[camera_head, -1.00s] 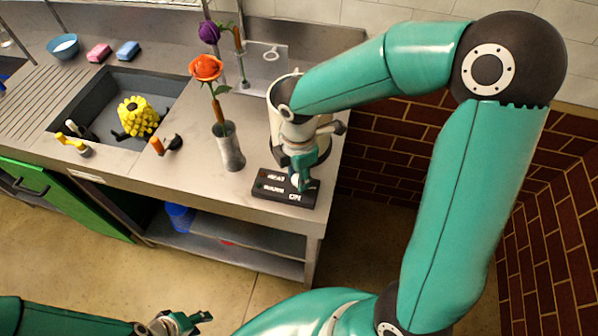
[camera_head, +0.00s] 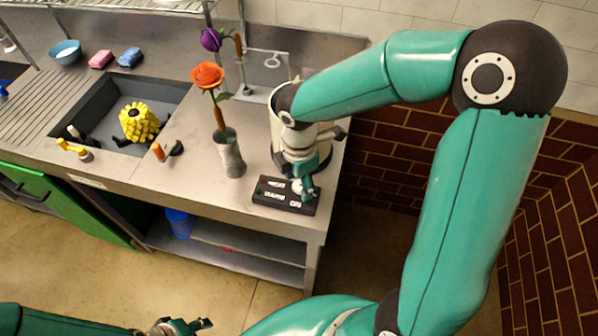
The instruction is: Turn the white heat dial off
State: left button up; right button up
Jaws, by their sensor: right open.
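The black heat control panel (camera_head: 268,194) with white lettering lies at the front right of the steel counter. The white heat dial (camera_head: 297,186) shows as a small pale patch on it, partly covered by my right gripper. My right gripper (camera_head: 306,192) points down over the right part of the panel, at the dial. Its jaws are open; whether a finger touches the dial I cannot tell. The dial's pointing direction is hidden. My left gripper (camera_head: 200,325) is low at the bottom edge, away from the counter, empty with its fingers apart.
A large cream pot (camera_head: 275,110) stands right behind the panel. A grey vase (camera_head: 230,155) with an orange flower (camera_head: 207,75) stands to its left. The counter between sink and vase is mostly clear.

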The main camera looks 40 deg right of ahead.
aim_at(299, 184)
notch_tip(299, 184, up, 12)
dwell(0.5)
jog(key=shift+f, duration=0.1)
